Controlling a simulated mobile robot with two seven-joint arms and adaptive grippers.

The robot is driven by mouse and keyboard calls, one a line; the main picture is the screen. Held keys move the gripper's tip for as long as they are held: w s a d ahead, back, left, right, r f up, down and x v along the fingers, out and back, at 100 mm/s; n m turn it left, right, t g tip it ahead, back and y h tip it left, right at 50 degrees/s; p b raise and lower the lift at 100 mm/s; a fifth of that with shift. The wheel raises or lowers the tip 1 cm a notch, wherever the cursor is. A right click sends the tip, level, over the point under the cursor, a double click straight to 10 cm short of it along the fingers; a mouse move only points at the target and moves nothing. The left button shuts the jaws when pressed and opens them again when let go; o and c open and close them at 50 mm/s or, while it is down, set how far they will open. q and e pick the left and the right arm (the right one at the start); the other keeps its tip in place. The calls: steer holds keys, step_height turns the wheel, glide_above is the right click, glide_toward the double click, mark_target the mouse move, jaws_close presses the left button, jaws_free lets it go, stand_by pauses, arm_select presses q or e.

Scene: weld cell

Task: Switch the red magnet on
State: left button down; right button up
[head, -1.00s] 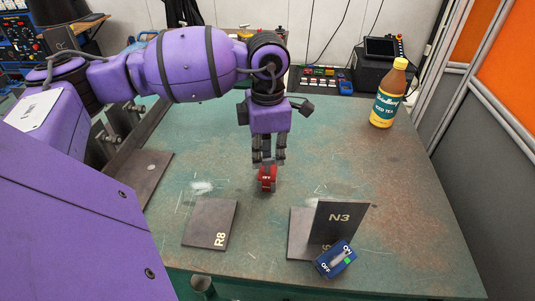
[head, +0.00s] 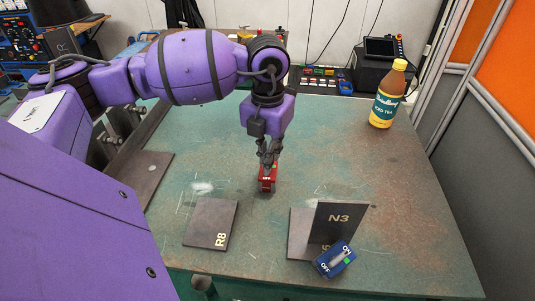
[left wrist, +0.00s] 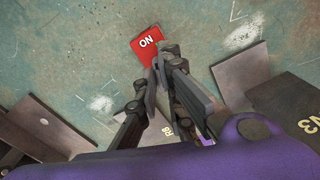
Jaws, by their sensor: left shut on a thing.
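The red magnet (head: 267,185) is a small red block on the green table, near its middle in the head view. A label faces the head camera but is too small to read surely. In the left wrist view the red magnet (left wrist: 144,46) shows a white ON marking on its top. My left gripper (head: 269,163) points down onto the magnet's top, its fingers close together and shut on a part there. In the left wrist view the fingertips (left wrist: 159,66) meet at the magnet's edge; they hide the gripped part. My right gripper is out of view.
A dark plate R8 (head: 210,223) lies front left of the magnet. An upright plate N3 (head: 340,216) stands front right, with a blue ON/OFF magnet (head: 335,258) at its foot. An iced tea bottle (head: 389,95) stands back right.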

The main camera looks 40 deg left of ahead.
arm_select(q)
steer(key=shift+n+p, duration=0.3)
steer(key=shift+n, duration=1.8)
steer(key=c, duration=1.9)
jaws_free()
steer(key=shift+r, duration=0.1)
step_height(320, 180, up, 12)
